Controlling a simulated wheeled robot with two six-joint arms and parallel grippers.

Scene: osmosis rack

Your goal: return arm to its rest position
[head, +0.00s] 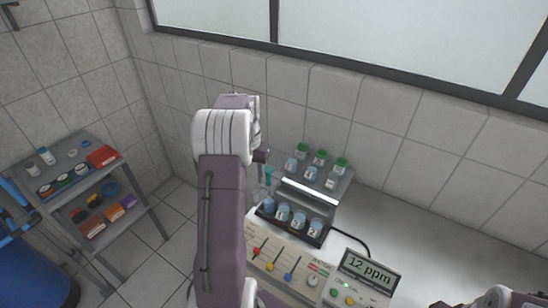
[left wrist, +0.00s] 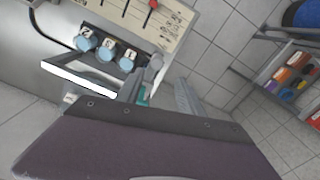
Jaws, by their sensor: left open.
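My left arm (head: 222,220) rises through the middle of the head view and bends at a white joint. My left gripper (head: 263,158) is partly hidden behind the wrist, close to the left side of the rack (head: 318,196). In the left wrist view my left gripper (left wrist: 172,88) is open, with its fingers apart. A small teal item (head: 268,176) shows just below the gripper in the head view; I cannot tell whether it touches. My right arm (head: 500,297) shows only at the bottom right corner, and its gripper is not clearly visible.
A control panel (head: 285,262) with coloured sliders and a "12 ppm" display (head: 369,270) stands below the rack. Blue-capped numbered containers (head: 299,220) and green-capped vials (head: 320,157) fill the rack. A shelf (head: 130,212) stands left. The counter right of the rack is clear.

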